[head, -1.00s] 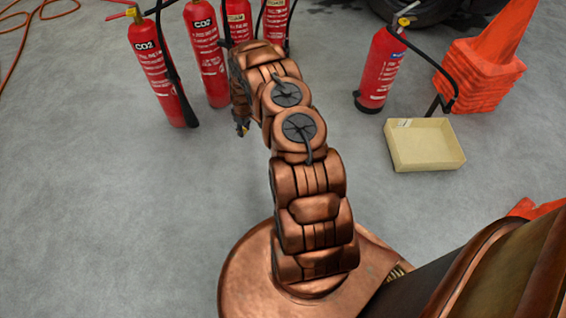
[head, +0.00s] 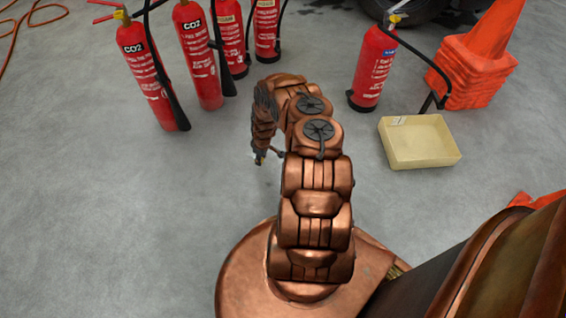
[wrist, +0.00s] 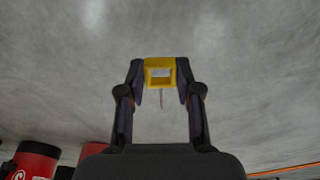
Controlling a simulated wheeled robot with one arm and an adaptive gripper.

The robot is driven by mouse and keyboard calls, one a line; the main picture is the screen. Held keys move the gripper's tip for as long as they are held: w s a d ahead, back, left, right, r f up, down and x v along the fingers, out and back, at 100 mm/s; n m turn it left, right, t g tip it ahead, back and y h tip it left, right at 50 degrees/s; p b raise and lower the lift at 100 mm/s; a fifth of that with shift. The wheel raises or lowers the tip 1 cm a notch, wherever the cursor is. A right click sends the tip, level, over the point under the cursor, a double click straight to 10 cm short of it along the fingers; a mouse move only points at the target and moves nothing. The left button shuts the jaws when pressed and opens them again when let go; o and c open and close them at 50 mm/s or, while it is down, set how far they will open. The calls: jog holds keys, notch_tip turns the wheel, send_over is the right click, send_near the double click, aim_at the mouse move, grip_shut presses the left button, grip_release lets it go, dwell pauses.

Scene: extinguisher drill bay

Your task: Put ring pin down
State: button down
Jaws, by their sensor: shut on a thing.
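The ring pin (wrist: 160,73) shows in the wrist view as a yellow block-like tag with a pale patch and a thin pin hanging from it. My gripper (wrist: 160,79) is shut on the yellow part, one finger on each side. In the head view my gripper (head: 264,156) is small and partly covered by my arm, over grey floor in front of the extinguishers. The pin cannot be made out clearly there. The height of the pin above the floor is hard to tell.
A shallow cream tray (head: 421,160) with a small label sits on the floor at right. A red extinguisher (head: 372,72) and stacked orange cones (head: 474,73) stand behind it. Several extinguishers, one a CO2 extinguisher (head: 152,85), stand at upper left.

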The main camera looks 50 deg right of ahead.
jog(key=s+d, duration=0.2)
jog(key=s+d+b, duration=0.1)
jog(key=s+d, duration=0.1)
jog(key=d, duration=0.1)
jog(key=s+d+f, duration=0.1)
jog(key=s+d, duration=0.1)
jog(key=shift+s+d+b, duration=0.25)
jog(key=shift+s+b, duration=0.1)
jog(key=shift+b, duration=0.05)
jog(key=shift+f+b, duration=0.95)
jog(key=shift+f, duration=0.75)
jog(key=shift+f, duration=0.15)
jog(key=c, duration=0.8)
grip_release()
